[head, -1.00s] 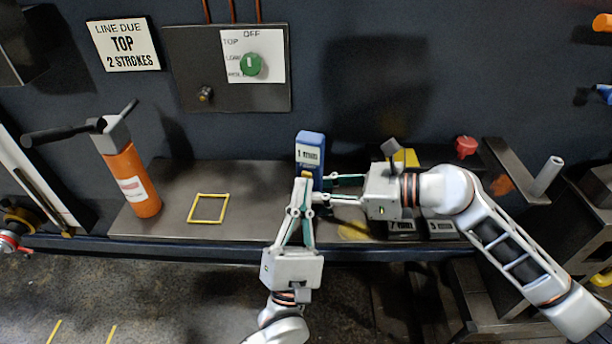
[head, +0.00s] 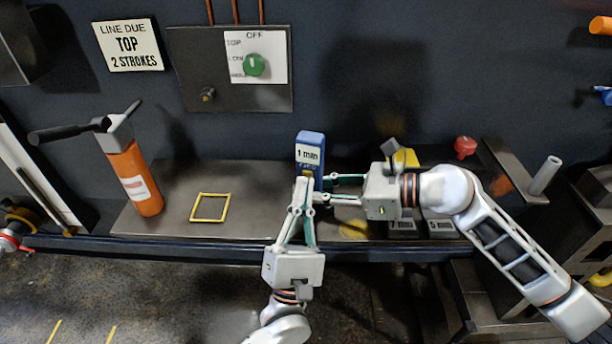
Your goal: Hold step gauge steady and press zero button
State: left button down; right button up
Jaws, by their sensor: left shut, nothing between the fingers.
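The step gauge (head: 310,150) is a blue upright block with a white label that seems to read "1 mm". It stands on the grey bench in the middle of the head view. My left gripper (head: 303,184) comes up from below, shut and empty, with its fingertips at the gauge's lower front face. A small yellowish patch shows just above the tips; the zero button cannot be clearly made out. My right gripper (head: 326,190) reaches in from the right with its fingers around the gauge's lower part, one behind and one in front. The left fingers partly hide this grip.
An orange cylinder with a black handle (head: 136,180) stands at the left of the bench (head: 262,190). A yellow square outline (head: 210,207) lies beside it, with free bench around. Behind are a control panel with a green knob (head: 253,65) and, right, a red knob (head: 465,147).

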pick_arm(q)
jog(key=shift+w+r, duration=0.3)
dwell(0.6)
jog(key=shift+s+f, duration=0.25)
jog(key=shift+s, duration=0.2)
jog(key=shift+s+a, duration=0.25)
jog(key=shift+s, duration=0.65)
jog(key=shift+s+a, duration=0.25)
jog(key=shift+s, duration=0.6)
jog(key=shift+a+m, duration=0.1)
jog(key=shift+m, duration=0.2)
